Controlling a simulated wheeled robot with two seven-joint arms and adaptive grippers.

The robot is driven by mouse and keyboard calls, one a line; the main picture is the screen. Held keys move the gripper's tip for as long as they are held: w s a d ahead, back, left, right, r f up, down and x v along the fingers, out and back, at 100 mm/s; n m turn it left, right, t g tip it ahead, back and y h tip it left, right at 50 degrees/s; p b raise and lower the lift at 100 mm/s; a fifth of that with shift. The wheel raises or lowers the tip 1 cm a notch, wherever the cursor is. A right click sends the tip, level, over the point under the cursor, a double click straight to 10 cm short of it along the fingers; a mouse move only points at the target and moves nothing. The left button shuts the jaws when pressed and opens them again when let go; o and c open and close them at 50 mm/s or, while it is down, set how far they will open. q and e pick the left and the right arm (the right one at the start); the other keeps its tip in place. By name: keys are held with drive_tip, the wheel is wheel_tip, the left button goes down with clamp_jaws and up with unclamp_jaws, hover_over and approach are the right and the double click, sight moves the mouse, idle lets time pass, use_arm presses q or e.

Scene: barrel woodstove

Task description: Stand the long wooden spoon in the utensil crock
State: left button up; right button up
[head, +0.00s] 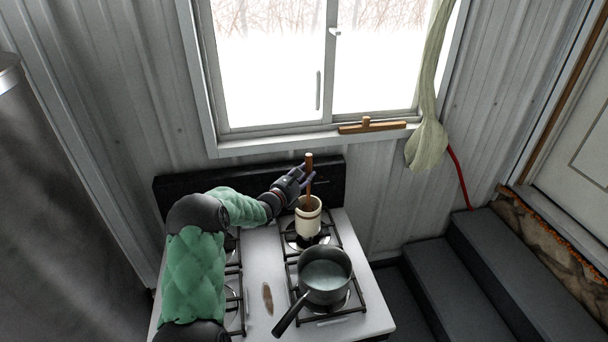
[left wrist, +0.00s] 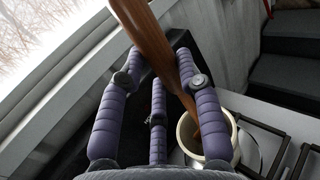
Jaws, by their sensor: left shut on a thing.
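The long wooden spoon (head: 309,168) is close to upright, its lower part inside the mouth of the cream utensil crock (head: 308,222). The crock stands on the back right burner of the white stove. My left gripper (head: 305,178) is shut on the spoon above the crock's rim. In the left wrist view the spoon (left wrist: 156,45) runs between the purple fingers (left wrist: 165,85) and down into the crock (left wrist: 232,128). The spoon's lower end is hidden inside the crock. My right gripper is not in view.
A dark saucepan (head: 325,275) with pale liquid sits on the front right burner, its handle toward the front. A small brown item (head: 267,298) lies on the white stove top (head: 262,260). The dark backguard (head: 240,178) stands behind, below the window.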

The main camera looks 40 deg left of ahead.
use_arm(q)
drive_tip(key=shift+f, duration=0.5)
drive_tip(key=o, duration=1.2)
drive_tip(key=s+d, duration=0.1)
drive_tip(key=s, duration=1.1)
drive_tip(key=shift+d, duration=0.15)
drive_tip(key=shift+r, duration=0.1)
